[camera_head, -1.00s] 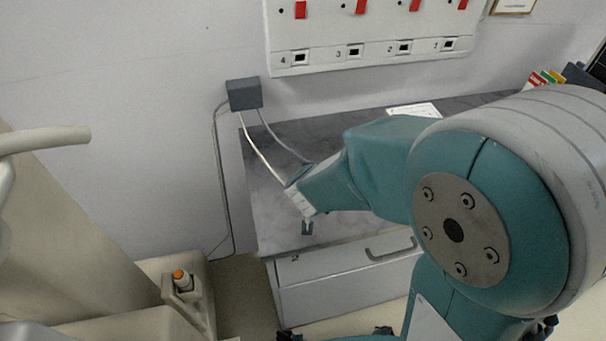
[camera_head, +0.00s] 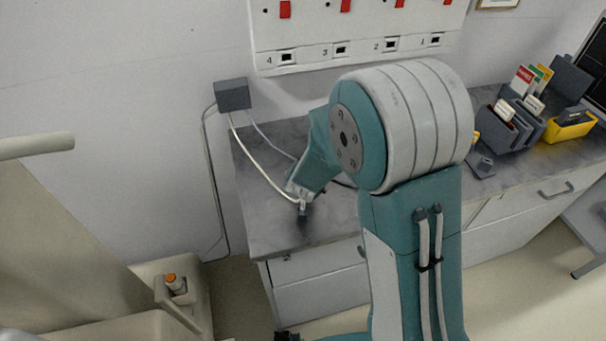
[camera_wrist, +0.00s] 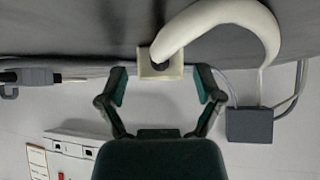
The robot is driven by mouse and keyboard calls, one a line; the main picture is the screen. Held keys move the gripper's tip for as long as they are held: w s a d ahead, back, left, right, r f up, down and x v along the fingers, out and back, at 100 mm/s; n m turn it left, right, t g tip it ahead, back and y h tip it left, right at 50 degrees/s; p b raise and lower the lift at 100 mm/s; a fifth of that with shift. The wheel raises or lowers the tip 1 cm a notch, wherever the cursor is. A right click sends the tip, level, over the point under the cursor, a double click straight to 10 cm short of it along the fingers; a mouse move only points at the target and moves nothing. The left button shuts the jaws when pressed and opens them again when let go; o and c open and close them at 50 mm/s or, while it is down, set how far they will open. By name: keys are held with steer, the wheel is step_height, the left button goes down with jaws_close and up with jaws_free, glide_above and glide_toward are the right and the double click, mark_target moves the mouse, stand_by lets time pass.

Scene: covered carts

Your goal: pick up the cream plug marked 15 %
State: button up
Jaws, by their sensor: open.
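The cream plug (camera_wrist: 146,68) shows in the wrist view as a pale block with a dark hole where a thick cream cable (camera_wrist: 235,12) enters. No marking is readable on it. My gripper (camera_wrist: 160,84) is open, with one finger on each side of the plug near the fingertips. Gaps seem to remain, and contact cannot be told. In the head view my gripper (camera_head: 303,212) is low over the counter's left part, at the end of the cream cable (camera_head: 262,168). The plug cannot be made out there.
The cable runs to a grey wall box (camera_head: 233,95). A grey connector (camera_wrist: 35,77) shows at the left of the wrist view. The grey counter (camera_head: 275,232) holds card holders (camera_head: 515,125) and a yellow bin (camera_head: 570,127) at right. A beige unit with an orange-capped bottle (camera_head: 176,284) stands front left.

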steer(key=shift+a, duration=0.2)
jaws_close()
steer(key=shift+d, duration=0.1)
steer(key=shift+r, duration=1.65)
steer(key=s+d+r, duration=0.5)
steer(key=s+r, duration=0.4)
steer(key=s, duration=0.3)
steer(key=shift+s+d+r, duration=0.35)
steer(key=shift+d, duration=0.05)
